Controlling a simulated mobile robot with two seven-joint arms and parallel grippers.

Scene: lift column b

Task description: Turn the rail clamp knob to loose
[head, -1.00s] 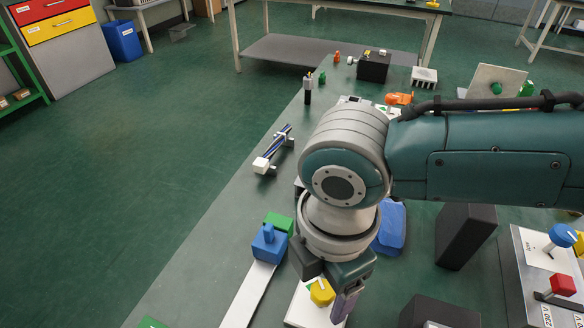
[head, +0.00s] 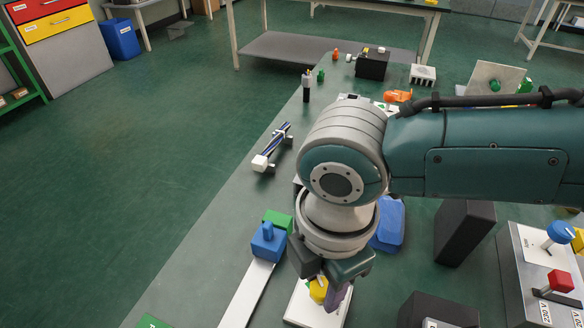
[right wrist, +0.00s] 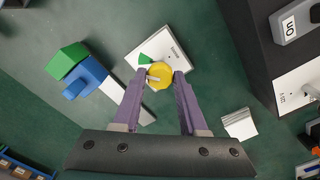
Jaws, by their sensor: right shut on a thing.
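A round yellow knob (head: 318,291) sits on a white plate (head: 303,313) below my right gripper (head: 326,293). In the right wrist view the yellow knob (right wrist: 160,72) lies between the two purple fingertips (right wrist: 158,76), which are shut on it. A white pointer mark on the knob points left, a little below a green wedge (right wrist: 146,59) on the white plate (right wrist: 173,45). The plate's small print cannot be read. In the head view my wrist and one finger hide part of the knob. My left gripper is not in view.
A blue clamp-like block (head: 267,242) with a green block (head: 279,219) stands on a white rail (head: 247,296) to the left. A blue tray (head: 389,225) and dark boxes (head: 464,234) stand to the right. A panel with blue and red controls (head: 535,275) is at the far right.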

